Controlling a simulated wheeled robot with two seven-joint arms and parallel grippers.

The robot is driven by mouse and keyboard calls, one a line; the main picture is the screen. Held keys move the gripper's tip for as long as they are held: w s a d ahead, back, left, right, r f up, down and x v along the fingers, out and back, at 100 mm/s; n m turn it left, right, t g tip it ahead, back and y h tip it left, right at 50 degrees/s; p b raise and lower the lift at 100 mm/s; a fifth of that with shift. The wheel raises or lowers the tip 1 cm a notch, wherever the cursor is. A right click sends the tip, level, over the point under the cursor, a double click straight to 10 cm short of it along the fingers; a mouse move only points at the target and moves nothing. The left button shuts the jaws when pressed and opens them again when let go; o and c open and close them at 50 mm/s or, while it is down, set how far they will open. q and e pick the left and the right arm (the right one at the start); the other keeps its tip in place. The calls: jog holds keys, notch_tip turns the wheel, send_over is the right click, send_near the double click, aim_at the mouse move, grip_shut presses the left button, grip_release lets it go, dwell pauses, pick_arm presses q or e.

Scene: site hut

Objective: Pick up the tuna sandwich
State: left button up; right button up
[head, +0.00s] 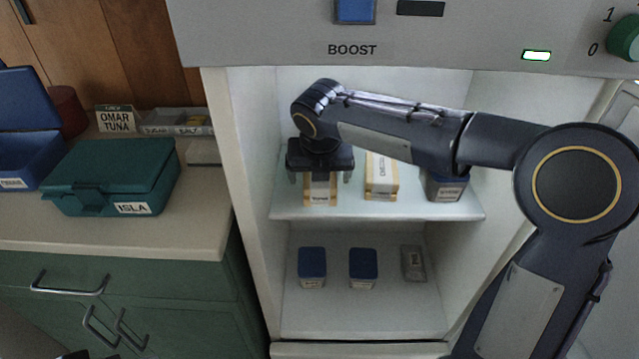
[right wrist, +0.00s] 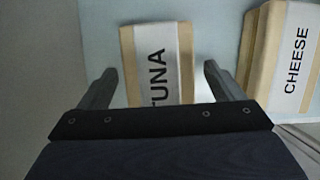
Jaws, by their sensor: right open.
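The tuna sandwich (head: 320,190) is a tan pack with a white label on the upper shelf of the open fridge, at the left. In the right wrist view the pack (right wrist: 158,62) reads "TUNA", its first letter partly hidden by my gripper. In the right wrist view my right gripper (right wrist: 162,82) is open, with one finger on each side of the pack and a gap on both sides.
A cheese sandwich (head: 382,177) stands right of the tuna, also in the right wrist view (right wrist: 289,60). A blue-lidded tub (head: 445,188) is further right. The lower shelf holds two blue-lidded tubs and a grey pack (head: 413,263). A green box (head: 112,172) labelled ISLA sits on the left counter.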

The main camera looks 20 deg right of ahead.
jog(key=shift+w+f, duration=0.1)
jog(key=shift+f, duration=0.2)
jog(key=shift+f, duration=0.25)
dwell(0.4)
jog(key=c, duration=1.1)
